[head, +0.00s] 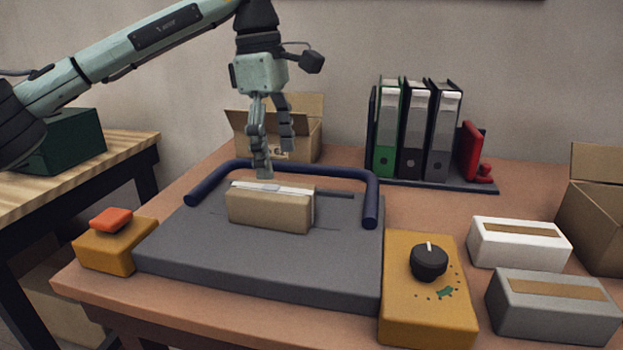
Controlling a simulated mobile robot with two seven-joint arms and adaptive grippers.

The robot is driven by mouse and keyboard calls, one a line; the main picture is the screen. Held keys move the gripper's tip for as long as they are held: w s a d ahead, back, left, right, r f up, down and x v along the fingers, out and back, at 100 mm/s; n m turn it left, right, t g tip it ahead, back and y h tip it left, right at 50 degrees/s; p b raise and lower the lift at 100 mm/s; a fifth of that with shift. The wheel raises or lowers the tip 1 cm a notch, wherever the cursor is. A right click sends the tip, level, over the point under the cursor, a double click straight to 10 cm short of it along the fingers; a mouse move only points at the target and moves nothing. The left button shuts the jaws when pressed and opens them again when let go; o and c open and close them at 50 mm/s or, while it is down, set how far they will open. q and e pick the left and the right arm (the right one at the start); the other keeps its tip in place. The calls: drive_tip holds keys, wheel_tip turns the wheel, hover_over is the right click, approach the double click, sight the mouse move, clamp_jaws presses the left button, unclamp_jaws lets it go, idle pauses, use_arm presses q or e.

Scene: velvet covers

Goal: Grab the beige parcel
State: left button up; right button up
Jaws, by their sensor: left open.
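The beige parcel (268,209) is a small box with a white strip along its top. It lies on a dark grey flat plate (225,258) on the table. My left gripper (272,163) hangs fingers-down just above and behind the parcel in the picture. Its fingers are apart and nothing is between them. Whether a fingertip touches the parcel's far edge cannot be told. My right gripper is not in view.
A dark blue bar (290,172) arches around the plate's back. An orange button box (117,243) and a yellow dial box (429,290) flank it. White (518,243) and grey (551,305) parcels lie right. Behind stand an open carton (304,143) and binders (417,130).

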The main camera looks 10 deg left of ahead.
sight(271, 189)
use_arm(q)
drive_tip(key=shift+a+r+y, duration=0.3)
drive_tip(key=shift+a+y, duration=0.2)
drive_tip(key=shift+a+f, duration=0.2)
drive_tip(key=shift+f, duration=0.1)
drive_tip(key=f, duration=0.7)
drive_tip(key=shift+s+d+f, duration=0.1)
drive_tip(key=shift+s, duration=0.1)
drive_tip(key=shift+c, duration=0.3)
drive_tip(key=c, duration=1.4)
drive_tip(key=shift+c, duration=0.9)
